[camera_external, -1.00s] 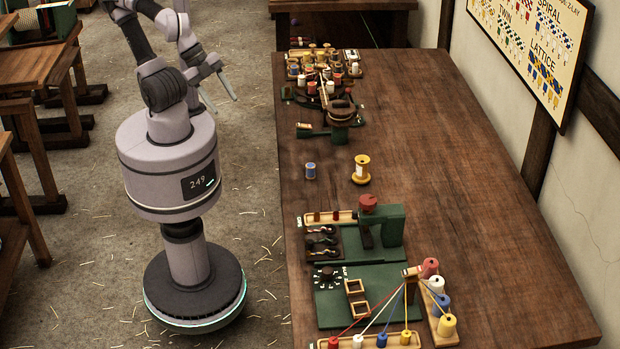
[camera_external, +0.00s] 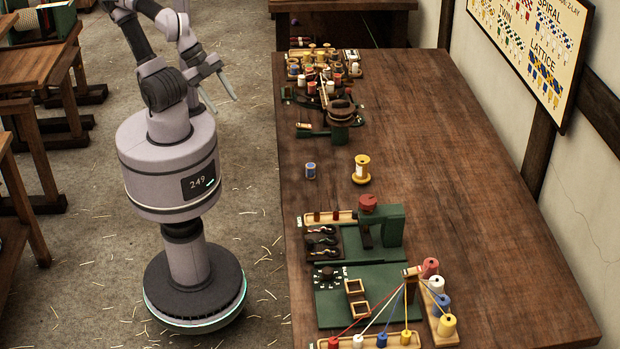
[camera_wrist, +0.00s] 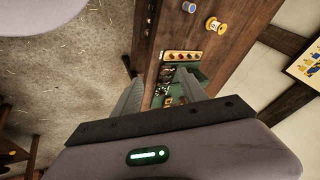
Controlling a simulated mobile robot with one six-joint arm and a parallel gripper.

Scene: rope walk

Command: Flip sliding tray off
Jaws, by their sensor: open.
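A green machine (camera_external: 393,228) with a red knob on top stands on the near part of the long wooden table. Beside it are a wooden strip with dark pegs (camera_external: 330,217) and a dark panel with black hooks. Which part is the sliding tray I cannot tell. My gripper (camera_external: 222,98) is open and empty, over the floor left of the table. In the wrist view the machine (camera_wrist: 180,85) shows small between my gripper's fingers (camera_wrist: 160,82), well away from them.
Red, white, blue and yellow spools (camera_external: 440,295) with cords stand at the board's right. More spools and a winding device (camera_external: 340,112) are at the far end. The table's right side is clear.

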